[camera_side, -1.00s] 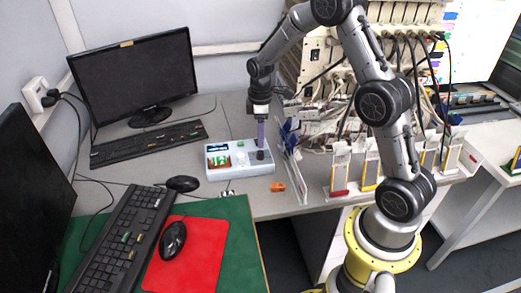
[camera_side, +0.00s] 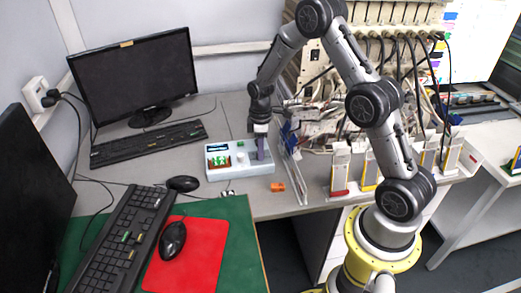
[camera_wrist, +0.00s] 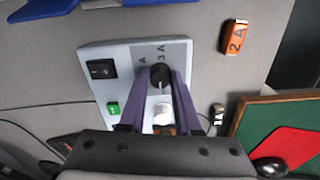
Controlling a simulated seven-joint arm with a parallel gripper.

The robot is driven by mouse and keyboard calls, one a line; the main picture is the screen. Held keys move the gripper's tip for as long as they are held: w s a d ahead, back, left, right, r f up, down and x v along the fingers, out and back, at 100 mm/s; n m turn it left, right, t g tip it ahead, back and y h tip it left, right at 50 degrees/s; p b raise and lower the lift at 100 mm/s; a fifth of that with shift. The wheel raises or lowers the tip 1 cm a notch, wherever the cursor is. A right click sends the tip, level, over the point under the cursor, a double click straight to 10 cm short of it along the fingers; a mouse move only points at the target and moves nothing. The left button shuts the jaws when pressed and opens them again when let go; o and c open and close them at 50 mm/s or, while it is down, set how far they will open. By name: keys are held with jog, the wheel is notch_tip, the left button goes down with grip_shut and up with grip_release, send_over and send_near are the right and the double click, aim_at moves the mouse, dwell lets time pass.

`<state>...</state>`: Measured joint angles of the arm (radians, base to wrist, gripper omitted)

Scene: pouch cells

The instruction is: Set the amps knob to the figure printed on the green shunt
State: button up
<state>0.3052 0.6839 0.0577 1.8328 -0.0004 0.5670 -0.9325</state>
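The black amps knob (camera_wrist: 160,75) stands on a pale box (camera_side: 213,173), with "3 A" printed beside it and another label partly covered by a finger. Its pointer direction is too small to tell. My gripper (camera_wrist: 161,73) points down with one purple finger on either side of the knob; small gaps seem to show, and contact is unclear. In the side view my gripper (camera_side: 262,158) hides the knob. A green piece with red and white (camera_side: 219,160) sits at the box's left part; it may be the green shunt, but no figure is readable. The gripper hides that area in the wrist view.
The box also carries a black switch (camera_wrist: 101,69), a small green button (camera_wrist: 113,107) and a silver knob (camera_wrist: 162,113). An orange shunt marked "2 A" (camera_wrist: 235,37) and a small piece marked "1A" (camera_wrist: 218,115) lie on the table. A cable rack (camera_side: 291,165) stands right.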

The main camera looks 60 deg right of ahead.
grip_shut()
jog(key=shift+m, duration=0.3)
jog(key=m, duration=1.1)
dwell(0.5)
jog(key=shift+r, duration=0.1)
jog(key=o, duration=0.6)
grip_release()
jog(key=shift+o, duration=0.2)
